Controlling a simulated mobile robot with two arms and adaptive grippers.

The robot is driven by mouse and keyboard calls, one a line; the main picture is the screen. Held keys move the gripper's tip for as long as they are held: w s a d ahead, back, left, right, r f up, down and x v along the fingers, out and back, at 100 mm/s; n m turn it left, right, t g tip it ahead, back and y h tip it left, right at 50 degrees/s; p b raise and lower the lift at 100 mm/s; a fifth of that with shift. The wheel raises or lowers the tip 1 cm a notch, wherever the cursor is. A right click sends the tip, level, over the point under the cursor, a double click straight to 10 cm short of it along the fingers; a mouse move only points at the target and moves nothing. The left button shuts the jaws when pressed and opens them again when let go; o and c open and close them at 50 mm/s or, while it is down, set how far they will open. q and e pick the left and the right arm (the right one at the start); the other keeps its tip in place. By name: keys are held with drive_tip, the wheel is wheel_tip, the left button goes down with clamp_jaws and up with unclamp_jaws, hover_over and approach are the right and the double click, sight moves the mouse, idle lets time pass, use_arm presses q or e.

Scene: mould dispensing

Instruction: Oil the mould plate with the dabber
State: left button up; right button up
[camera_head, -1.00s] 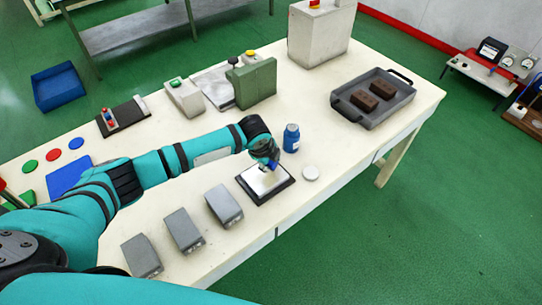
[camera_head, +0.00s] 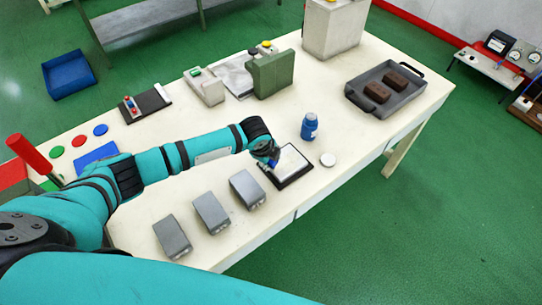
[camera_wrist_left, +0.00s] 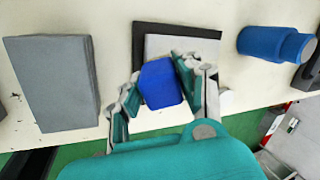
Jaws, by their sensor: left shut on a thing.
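The mould plate (camera_head: 293,163) is a shiny, pale flat plate on a black base, on the cream table. In the left wrist view, part of the plate (camera_wrist_left: 190,46) shows behind the gripper. My left gripper (camera_head: 270,158) is over the plate's left side. It is shut on the blue dabber (camera_wrist_left: 160,83), which sits between its two fingers. The dabber's lower end is hidden, so I cannot tell whether it touches the plate. My right gripper is not in view.
A blue bottle (camera_head: 309,127) stands behind the plate, and a white disc (camera_head: 328,159) lies to its right. Several grey blocks (camera_head: 211,213) stand in front on the left. A dark tray (camera_head: 385,89) with two brown blocks sits at the back right.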

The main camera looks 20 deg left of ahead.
use_arm(q)
wheel_tip(320, 180, up, 2)
drive_tip(key=shift+r+p, duration=0.1)
drive_tip(key=shift+p, duration=0.25)
drive_tip(key=shift+w+d+r+p, duration=0.2)
drive_tip(key=shift+w+r+p, duration=0.05)
drive_tip(key=shift+r+p, duration=1.1)
drive_tip(key=shift+p, duration=0.1)
drive_tip(key=shift+r+p, duration=0.45)
drive_tip(key=shift+r, duration=0.75)
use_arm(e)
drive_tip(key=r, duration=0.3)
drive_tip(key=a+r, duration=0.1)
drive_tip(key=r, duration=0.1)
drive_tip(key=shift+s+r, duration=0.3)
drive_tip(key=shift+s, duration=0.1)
use_arm(q)
drive_tip(key=shift+s, duration=0.1)
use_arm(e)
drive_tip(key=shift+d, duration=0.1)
